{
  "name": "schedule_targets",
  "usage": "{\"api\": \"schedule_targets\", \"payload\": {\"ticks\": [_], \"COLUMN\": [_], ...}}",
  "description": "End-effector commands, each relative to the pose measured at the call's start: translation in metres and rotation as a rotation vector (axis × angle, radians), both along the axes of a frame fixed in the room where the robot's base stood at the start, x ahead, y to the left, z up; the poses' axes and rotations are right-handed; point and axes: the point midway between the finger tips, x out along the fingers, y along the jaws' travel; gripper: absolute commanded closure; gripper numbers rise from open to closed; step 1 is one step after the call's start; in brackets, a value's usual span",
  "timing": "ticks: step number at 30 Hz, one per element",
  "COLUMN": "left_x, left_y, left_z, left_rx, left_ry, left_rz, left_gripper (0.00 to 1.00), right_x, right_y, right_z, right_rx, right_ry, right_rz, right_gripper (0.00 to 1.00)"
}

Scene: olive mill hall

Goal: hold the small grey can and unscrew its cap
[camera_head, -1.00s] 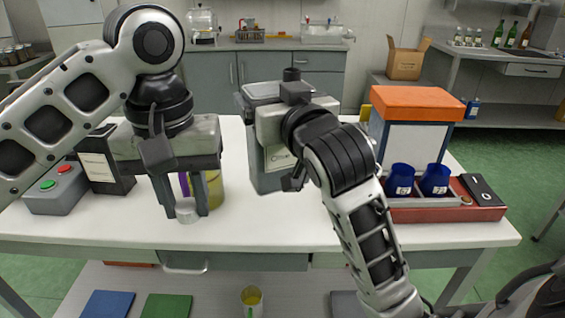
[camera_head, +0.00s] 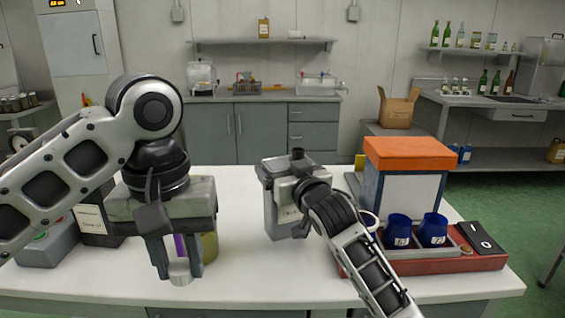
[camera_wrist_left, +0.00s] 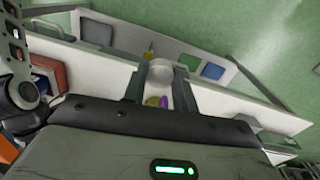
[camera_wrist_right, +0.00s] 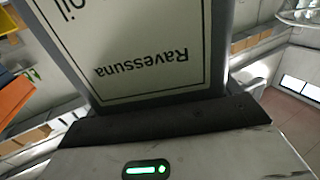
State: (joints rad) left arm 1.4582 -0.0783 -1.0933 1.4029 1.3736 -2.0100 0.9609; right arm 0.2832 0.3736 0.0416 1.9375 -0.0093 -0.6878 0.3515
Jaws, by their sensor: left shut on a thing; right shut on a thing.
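The small grey can (camera_head: 270,208) stands about upright at the middle of the white bench, with a dark knob (camera_head: 297,153) on top. My right gripper (camera_head: 294,192) is shut on the can's body. In the right wrist view the can's pale label (camera_wrist_right: 150,50) fills the space ahead, and the fingertips are hidden. My left gripper (camera_head: 180,255) is shut on a small light-grey round piece (camera_head: 179,272), left of the can and apart from it. The piece also shows between the fingers in the left wrist view (camera_wrist_left: 160,72). I cannot tell whether it is the cap.
A yellow and purple container (camera_head: 209,247) is partly hidden behind my left gripper. Two blue cups (camera_head: 398,231) stand in a red tray (camera_head: 440,262) at the right, before an orange-topped box (camera_head: 410,155). The bench (camera_head: 240,275) is clear between my grippers at the front.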

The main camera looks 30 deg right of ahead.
Motion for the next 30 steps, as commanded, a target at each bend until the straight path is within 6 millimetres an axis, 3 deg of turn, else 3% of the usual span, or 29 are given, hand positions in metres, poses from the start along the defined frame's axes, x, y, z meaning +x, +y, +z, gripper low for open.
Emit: {"api": "schedule_targets", "payload": {"ticks": [6,15,29,30], "left_x": [0.0,0.0,0.0,0.0], "left_y": [0.0,0.0,0.0,0.0], "left_z": [-0.001,0.0,-0.002,-0.001], "left_rx": [0.0,0.0,0.0,0.0], "left_ry": [0.0,0.0,0.0,0.0], "left_rz": [0.0,0.0,0.0,0.0], "left_gripper": [0.99,0.99,0.99,0.99], "right_x": [0.005,0.006,0.006,0.006], "right_y": [-0.005,-0.006,-0.006,-0.006], "right_z": [-0.007,-0.037,-0.042,-0.044], "right_rx": [-0.002,0.0,-0.001,0.0], "right_ry": [-0.006,-0.005,-0.006,0.0], "right_rz": [0.0,0.001,0.001,0.001], "right_gripper": [0.75,0.75,0.75,0.06]}}
